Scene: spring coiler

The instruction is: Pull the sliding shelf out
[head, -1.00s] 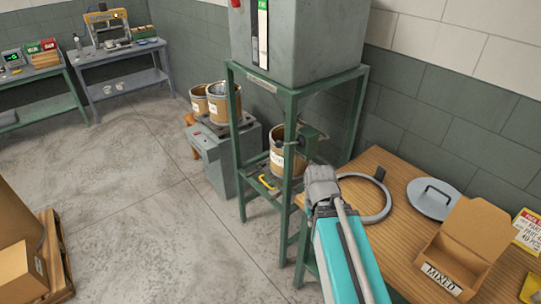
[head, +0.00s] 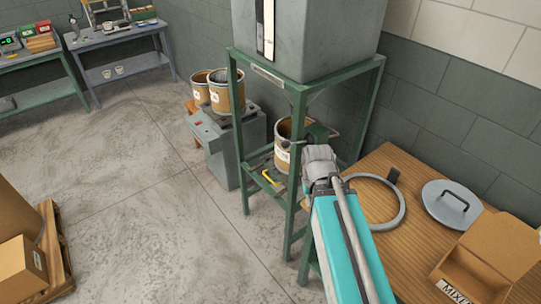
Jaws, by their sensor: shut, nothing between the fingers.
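The sliding shelf (head: 263,166) is low in the green frame stand, at the left of its open bay. A yellow handle (head: 271,177) is on its front edge. A brown drum with a white label (head: 283,148) stands in the bay, above and behind the handle. My gripper (head: 318,158), at the end of my teal arm, is right of the drum and handle in the picture, near the stand's right side. It is shut and empty, apart from the handle. My arm's end hides most of its fingers and part of the stand.
A wooden table is at the right, with a grey ring (head: 374,203), a lid with a handle (head: 452,203) and an open cardboard box (head: 490,250). Two drums (head: 217,92) stand on a grey unit (head: 222,135) left of the stand.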

